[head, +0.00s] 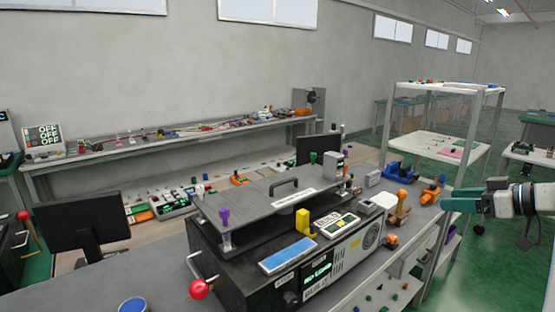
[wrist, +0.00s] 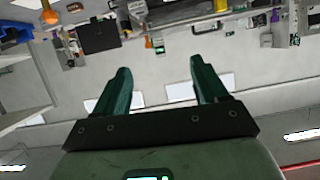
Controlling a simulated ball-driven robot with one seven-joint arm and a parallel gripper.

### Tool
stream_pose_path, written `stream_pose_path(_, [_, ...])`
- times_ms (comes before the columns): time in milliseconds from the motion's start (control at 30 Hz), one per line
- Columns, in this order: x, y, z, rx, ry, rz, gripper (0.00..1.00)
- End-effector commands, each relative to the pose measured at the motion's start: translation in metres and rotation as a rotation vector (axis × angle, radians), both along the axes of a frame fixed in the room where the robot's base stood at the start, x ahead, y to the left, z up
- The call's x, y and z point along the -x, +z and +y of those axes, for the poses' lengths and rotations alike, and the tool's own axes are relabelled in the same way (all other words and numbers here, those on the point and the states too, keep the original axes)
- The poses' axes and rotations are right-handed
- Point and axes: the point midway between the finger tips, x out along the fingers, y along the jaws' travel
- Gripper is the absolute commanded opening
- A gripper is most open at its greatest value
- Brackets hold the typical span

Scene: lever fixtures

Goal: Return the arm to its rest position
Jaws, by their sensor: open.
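My gripper (head: 462,199) shows at the right edge of the head view, held out in the air to the right of the workbench, beside the white shelf rack. In the wrist view its two green fingers (wrist: 157,88) stand apart with nothing between them. Behind the fingers the wrist view shows the wall, windows and shelves upside down. The gripper touches nothing that I can see.
A black machine (head: 262,262) with a red-ball lever (head: 199,289) stands on the grey bench in front. A white shelf rack (head: 446,146) is close to the left of my gripper. A monitor (head: 84,222) stands at left. Green floor (head: 470,280) is open at lower right.

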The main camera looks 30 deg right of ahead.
Motion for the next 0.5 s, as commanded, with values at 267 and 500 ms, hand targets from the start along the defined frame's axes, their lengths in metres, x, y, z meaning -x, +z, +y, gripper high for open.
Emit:
stream_pose_path(267, [-0.028,-0.05,0.037,-0.07,0.004,0.072,0.72])
stream_pose_path(500, [-0.056,-0.123,0.103,-0.157,0.013,0.201,0.72])
